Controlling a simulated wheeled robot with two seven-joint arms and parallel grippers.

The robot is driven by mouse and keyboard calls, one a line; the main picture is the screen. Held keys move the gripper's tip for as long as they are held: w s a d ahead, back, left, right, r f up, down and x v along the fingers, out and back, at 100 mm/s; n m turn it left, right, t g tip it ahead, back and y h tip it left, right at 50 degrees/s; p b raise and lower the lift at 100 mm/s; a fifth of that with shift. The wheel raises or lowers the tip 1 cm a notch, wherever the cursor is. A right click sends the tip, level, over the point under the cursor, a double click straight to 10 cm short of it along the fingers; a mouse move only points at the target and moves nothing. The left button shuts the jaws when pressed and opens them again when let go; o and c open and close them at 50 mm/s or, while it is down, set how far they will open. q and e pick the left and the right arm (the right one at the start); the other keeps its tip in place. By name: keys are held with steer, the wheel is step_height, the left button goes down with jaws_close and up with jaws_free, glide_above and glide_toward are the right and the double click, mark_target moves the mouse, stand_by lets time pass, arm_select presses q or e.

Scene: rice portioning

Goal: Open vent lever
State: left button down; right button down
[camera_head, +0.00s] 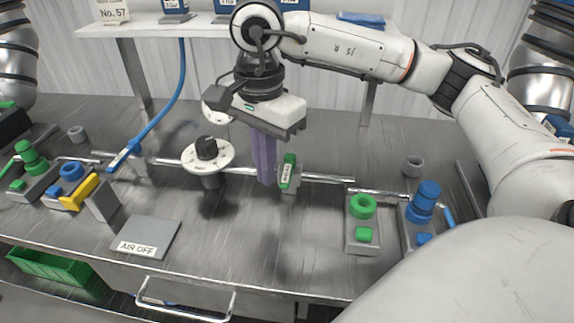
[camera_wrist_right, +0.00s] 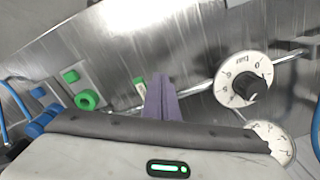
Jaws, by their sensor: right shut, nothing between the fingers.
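The vent lever (camera_head: 288,172) is a small green handle with a white label, standing upright on a grey mount on the metal pipe; the label is too small to read surely. It also shows in the right wrist view (camera_wrist_right: 139,84), just left of the fingers. My right gripper (camera_head: 266,182) points down with its purple fingers shut and empty. The fingertips are close beside the lever, on its left in the head view; I cannot tell whether they touch it.
A white dial with a black knob (camera_head: 207,149) stands left of the gripper. Green ring (camera_head: 363,206) and blue (camera_head: 427,198) fittings stand to the right. A grey "AIR OFF" plate (camera_head: 147,237) lies at the front left. The front middle of the table is clear.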

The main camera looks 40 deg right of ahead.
steer(key=shift+s+d, duration=0.1)
stand_by(0.4)
steer(key=shift+s+d+b, duration=0.3)
steer(key=shift+s+d, duration=0.35)
steer(key=shift+s, duration=0.1)
steer(key=shift+s+d+b, duration=0.35)
steer(key=shift+s+d, duration=0.4)
steer(key=shift+s, duration=0.05)
